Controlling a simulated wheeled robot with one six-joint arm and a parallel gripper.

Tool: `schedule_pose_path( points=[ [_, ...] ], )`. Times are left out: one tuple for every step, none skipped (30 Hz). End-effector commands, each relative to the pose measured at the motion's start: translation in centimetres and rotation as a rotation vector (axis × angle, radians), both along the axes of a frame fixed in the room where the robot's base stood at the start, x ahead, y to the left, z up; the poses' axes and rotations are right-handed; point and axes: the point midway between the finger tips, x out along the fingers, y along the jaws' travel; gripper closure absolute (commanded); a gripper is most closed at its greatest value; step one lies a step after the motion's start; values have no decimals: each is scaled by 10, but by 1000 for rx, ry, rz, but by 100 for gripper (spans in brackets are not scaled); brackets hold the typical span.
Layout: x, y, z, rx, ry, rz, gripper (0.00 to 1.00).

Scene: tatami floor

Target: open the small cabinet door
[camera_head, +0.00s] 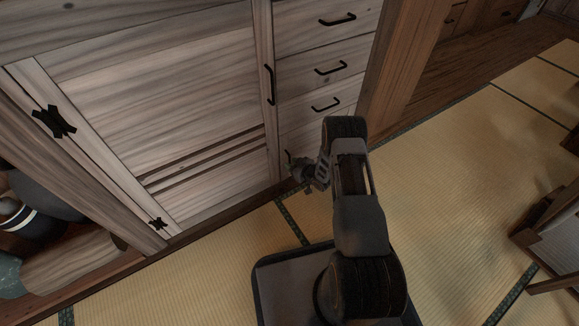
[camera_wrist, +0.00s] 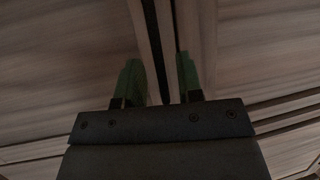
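The small cabinet door (camera_head: 160,85) is pale wood with a few dark horizontal slats low down, and it looks closed. Black hinges (camera_head: 54,121) show on its left side. A slim black upright handle (camera_head: 269,85) is on its right edge. My gripper (camera_head: 298,172) is in front of the cabinet, lower in the picture than this handle. In the wrist view, two green fingers (camera_wrist: 160,78) stand apart with dark upright lines on the wood between them. I cannot tell whether one of these is the handle, or whether the fingers touch anything.
Several drawers (camera_head: 325,55) with black handles are right of the door. A wooden post (camera_head: 395,75) ends the cabinet. Tatami floor (camera_head: 450,150) is clear to the right, up to slatted wooden furniture (camera_head: 555,240). Rounded vessels (camera_head: 35,205) sit in an opening at the left.

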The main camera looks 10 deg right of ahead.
Motion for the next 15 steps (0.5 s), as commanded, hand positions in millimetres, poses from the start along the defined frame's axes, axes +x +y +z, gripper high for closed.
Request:
schedule_pose_path(
  points=[
    [5, 3, -4, -1, -2, 2, 66],
    [7, 4, -5, -1, -2, 2, 66],
    [9, 6, -6, -1, -2, 2, 66],
    [11, 6, -6, 0, 0, 1, 66],
    [12, 7, -7, 0, 0, 1, 66],
    [14, 8, -7, 0, 0, 0, 66],
    [15, 8, -7, 0, 0, 0, 66],
    [15, 9, -8, 0, 0, 0, 66],
    [16, 9, -8, 0, 0, 0, 66],
    [16, 9, -8, 0, 0, 0, 66],
    [16, 9, -7, 0, 0, 0, 66],
    [17, 9, -7, 0, 0, 0, 66],
    [17, 9, -7, 0, 0, 0, 66],
    [17, 9, -7, 0, 0, 0, 66],
    [17, 9, -7, 0, 0, 0, 66]
  ],
)
